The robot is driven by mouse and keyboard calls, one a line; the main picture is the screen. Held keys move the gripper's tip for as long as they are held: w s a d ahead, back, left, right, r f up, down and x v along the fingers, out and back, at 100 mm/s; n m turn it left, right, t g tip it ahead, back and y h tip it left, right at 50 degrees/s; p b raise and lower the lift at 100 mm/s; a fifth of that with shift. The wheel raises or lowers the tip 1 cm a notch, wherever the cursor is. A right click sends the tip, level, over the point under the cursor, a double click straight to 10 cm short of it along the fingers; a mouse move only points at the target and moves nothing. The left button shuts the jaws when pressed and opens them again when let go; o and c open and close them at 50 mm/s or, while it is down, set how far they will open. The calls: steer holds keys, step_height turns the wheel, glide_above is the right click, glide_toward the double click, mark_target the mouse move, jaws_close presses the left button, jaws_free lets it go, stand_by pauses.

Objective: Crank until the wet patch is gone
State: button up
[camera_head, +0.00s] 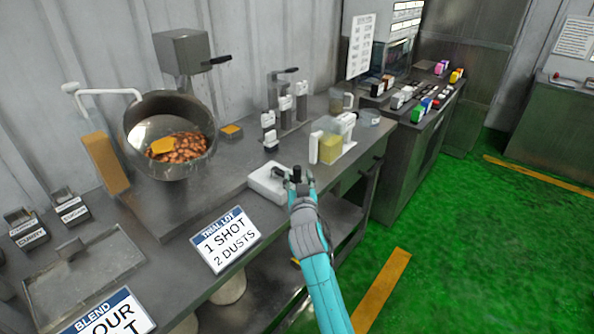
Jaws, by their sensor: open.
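A round metal drum (142,116) sits tilted on the bench at left, its mouth facing me. Brown-orange pieces (187,147) lie in its lower part. A yellow-orange patch (162,145) shows at their left edge; I cannot tell whether it is wet. A bent white bar with a knob (108,92) stands at the drum's upper left, like a crank. My gripper (297,178) is open at the bench's front edge, beside a white box (265,181) with a dark part on top. It is well apart from the drum. I cannot tell whether it touches the box.
A grey hopper (183,50) with a dark handle stands behind the drum. A jug of yellow liquid (330,147) and a rack of dispensers (286,108) stand to the right. Signs (227,240) hang at the bench front. Green floor (470,230) is open at right.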

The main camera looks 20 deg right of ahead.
mark_target(298, 173)
steer(key=shift+w+d, duration=0.15)
steer(key=shift+w, duration=0.8)
steer(key=shift+w+d, duration=0.15)
steer(key=shift+w, duration=0.8)
steer(key=shift+c, duration=0.3)
jaws_close()
